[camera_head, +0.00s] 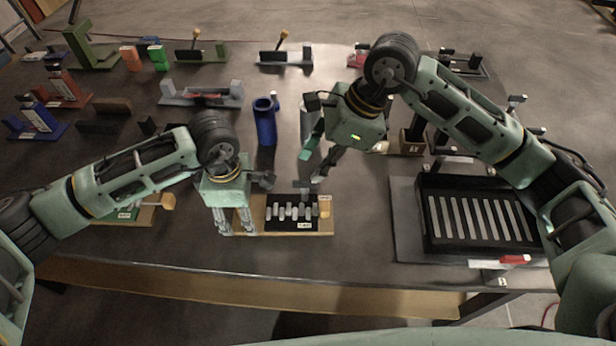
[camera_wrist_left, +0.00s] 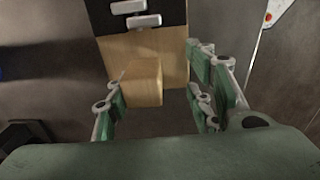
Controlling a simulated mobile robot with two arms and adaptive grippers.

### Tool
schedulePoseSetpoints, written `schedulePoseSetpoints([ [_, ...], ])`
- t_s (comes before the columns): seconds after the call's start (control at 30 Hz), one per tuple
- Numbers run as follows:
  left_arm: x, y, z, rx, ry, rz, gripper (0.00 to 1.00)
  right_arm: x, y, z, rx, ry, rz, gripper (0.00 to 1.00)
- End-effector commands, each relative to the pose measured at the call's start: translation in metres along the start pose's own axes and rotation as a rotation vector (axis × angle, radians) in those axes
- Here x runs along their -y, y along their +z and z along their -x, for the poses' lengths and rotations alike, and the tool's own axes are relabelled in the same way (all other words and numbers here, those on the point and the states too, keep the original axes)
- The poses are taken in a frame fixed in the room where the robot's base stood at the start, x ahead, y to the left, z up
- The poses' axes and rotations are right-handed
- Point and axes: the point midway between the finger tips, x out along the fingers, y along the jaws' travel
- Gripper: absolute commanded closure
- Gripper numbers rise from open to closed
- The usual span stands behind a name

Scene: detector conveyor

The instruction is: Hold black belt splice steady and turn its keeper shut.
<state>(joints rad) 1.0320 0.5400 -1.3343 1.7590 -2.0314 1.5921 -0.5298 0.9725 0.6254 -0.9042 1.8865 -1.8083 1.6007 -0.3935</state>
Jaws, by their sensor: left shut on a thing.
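The black belt splice (camera_head: 280,223) lies on a light wooden board (camera_head: 322,229) near the table's front edge, with several grey bars across it. A small orange-tan block (camera_head: 325,208) stands at its right end; I cannot tell whether it is the keeper. My left gripper (camera_head: 235,227) is shut on the wooden block at the board's left end. In the left wrist view the block (camera_wrist_left: 142,82) is between the fingers, with the splice (camera_wrist_left: 172,13) beyond it. My right gripper (camera_head: 311,168) hangs behind the splice, apart from it, fingers spread and empty.
A black slatted tray (camera_head: 431,238) is on the right. A blue cylinder (camera_head: 265,125) stands behind the splice, left of my right gripper. Several fixtures fill the table's back and left. Bare table lies between splice and tray.

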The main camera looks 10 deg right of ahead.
Motion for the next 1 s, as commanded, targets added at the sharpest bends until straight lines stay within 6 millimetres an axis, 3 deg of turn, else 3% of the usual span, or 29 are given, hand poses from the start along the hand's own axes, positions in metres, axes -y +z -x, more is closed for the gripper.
schedulePoseSetpoints([
  [0.03,0.003,-0.003,-0.012,-0.009,-0.008,0.006,0.95,-0.001,-0.001,-0.014,0.001,0.004,-0.001,0.73],
  [0.2,0.003,-0.003,-0.012,-0.009,-0.008,0.006,0.96,-0.001,-0.001,-0.044,0.000,0.002,-0.001,0.73],
  [0.4,0.003,-0.003,-0.012,-0.010,-0.008,0.006,0.96,0.000,-0.001,-0.064,0.001,0.000,-0.002,0.73],
  [0.77,0.003,-0.003,-0.012,-0.010,-0.008,0.006,0.96,0.000,-0.001,-0.068,0.000,-0.002,-0.001,0.74],
  [1.0,0.003,-0.003,-0.012,-0.010,-0.008,0.006,0.98,0.000,-0.001,-0.068,0.000,-0.001,-0.001,0.95],
])
